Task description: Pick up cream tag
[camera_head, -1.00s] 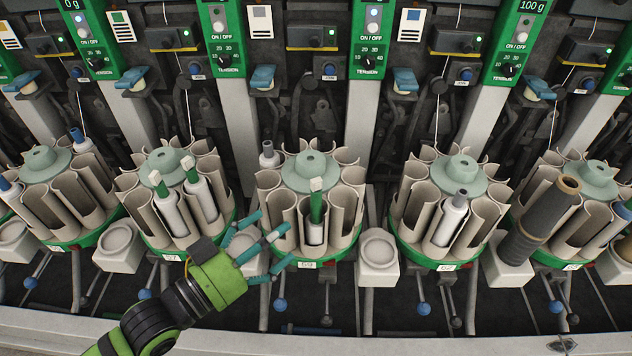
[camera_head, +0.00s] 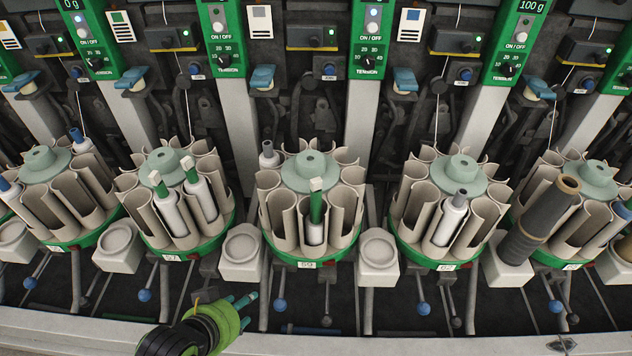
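Small pale, cream-looking tags top green pieces on white bobbins. One tag (camera_head: 316,184) is in the middle magazine (camera_head: 311,262), labelled 59. Two more, a left tag (camera_head: 155,177) and a right tag (camera_head: 187,163), are in the magazine labelled 57 (camera_head: 180,255). I cannot tell which one is the cream tag. My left gripper (camera_head: 248,308) is low in the picture, in front of and below these magazines, clear of all tags. Its teal fingertips look apart with nothing between them, though the hand partly hides the fingers. My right gripper is not in view.
Pale square cups (camera_head: 241,252) stand between the magazines. A large dark cone (camera_head: 540,220) leans at the right. Levers with blue knobs (camera_head: 279,305) hang below the magazines. A pale rail (camera_head: 430,346) runs along the front. Green tension panels (camera_head: 371,40) rise behind.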

